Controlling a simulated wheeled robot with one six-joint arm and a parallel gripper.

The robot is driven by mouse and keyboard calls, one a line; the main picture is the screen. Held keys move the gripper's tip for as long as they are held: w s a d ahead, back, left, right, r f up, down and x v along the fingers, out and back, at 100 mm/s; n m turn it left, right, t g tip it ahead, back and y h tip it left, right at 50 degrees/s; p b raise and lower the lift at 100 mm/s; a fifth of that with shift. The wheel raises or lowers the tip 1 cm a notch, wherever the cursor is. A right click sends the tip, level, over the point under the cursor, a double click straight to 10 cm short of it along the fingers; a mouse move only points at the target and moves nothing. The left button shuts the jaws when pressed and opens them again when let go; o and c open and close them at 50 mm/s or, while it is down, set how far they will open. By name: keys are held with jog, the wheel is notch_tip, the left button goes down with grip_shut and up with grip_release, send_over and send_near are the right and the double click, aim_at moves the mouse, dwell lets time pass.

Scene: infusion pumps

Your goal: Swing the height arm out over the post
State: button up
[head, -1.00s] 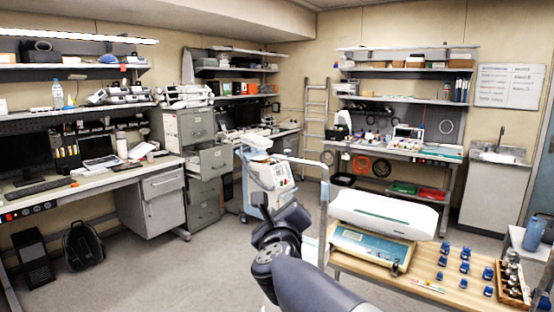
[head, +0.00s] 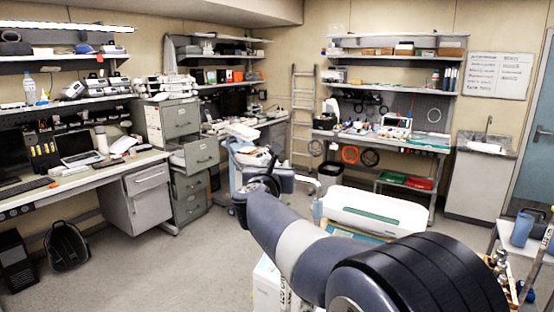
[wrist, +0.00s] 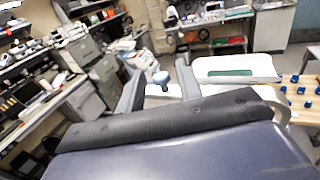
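A pale bar (head: 306,180), which looks like the height arm, reaches left from the top of an upright post (head: 318,208) at the bench's left end in the head view. In the wrist view my gripper (wrist: 160,68) has its two grey fingers spread apart. A blue-grey knob (wrist: 160,78) shows between them, with a pale bar behind it. I cannot tell whether either finger touches the knob. In the head view my forearm and wrist hide most of the gripper.
A white long-bodied device (head: 375,212) stands on the bench just right of the post. Blue knobs stand on the wooden top (wrist: 292,85) at the right of the wrist view. A drawer cabinet (head: 190,150) is at left. Open floor (head: 190,255) lies at front left.

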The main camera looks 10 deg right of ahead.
jog(key=shift+x, duration=0.85)
grip_shut()
